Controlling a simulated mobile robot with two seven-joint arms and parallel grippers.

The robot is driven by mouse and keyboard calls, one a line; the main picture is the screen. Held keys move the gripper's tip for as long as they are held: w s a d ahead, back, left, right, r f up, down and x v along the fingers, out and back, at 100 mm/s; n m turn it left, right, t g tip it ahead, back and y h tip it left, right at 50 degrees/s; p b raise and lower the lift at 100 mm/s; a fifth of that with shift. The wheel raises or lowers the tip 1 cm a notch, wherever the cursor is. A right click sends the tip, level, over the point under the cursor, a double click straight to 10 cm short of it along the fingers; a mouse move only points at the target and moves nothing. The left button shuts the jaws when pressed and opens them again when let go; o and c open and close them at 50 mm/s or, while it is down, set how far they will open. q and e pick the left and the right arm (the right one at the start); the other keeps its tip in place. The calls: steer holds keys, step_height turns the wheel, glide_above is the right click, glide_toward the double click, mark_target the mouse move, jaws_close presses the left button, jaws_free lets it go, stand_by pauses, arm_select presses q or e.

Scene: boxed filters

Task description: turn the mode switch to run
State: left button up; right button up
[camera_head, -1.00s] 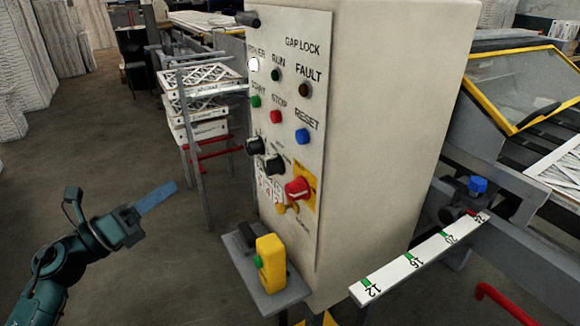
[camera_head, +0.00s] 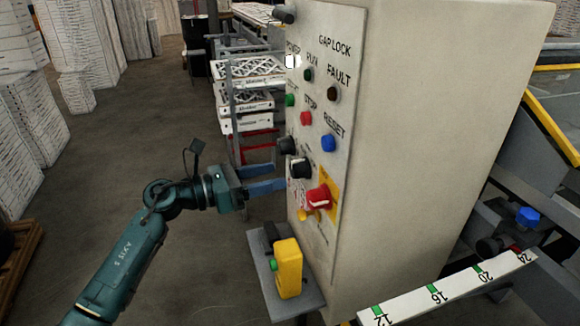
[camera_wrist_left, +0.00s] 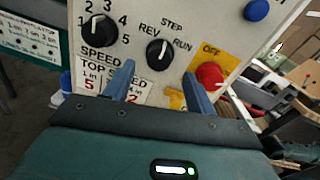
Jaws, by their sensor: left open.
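The mode switch (camera_head: 300,167) is a black knob on the front of the beige control cabinet. In the left wrist view the mode switch (camera_wrist_left: 159,52) has REV, STEP and RUN printed around it; its white pointer mark is too small to read surely. My left gripper (camera_head: 276,178) is open and empty, its blue fingers pointing at the panel. In the left wrist view the left gripper (camera_wrist_left: 159,74) has its fingers either side of and below the knob, not closed on it. Contact with the panel cannot be told. My right gripper is not in view.
The black speed knob (camera_wrist_left: 97,30) is left of the mode switch. The red OFF switch (camera_wrist_left: 209,75) on a yellow plate is right. A yellow box with a green button (camera_head: 288,268) stands on a shelf below. Open floor (camera_head: 120,150) lies left of the cabinet.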

mark_target(292, 171)
arm_select(q)
steer(key=x, duration=0.5)
steer(key=shift+p, duration=0.3)
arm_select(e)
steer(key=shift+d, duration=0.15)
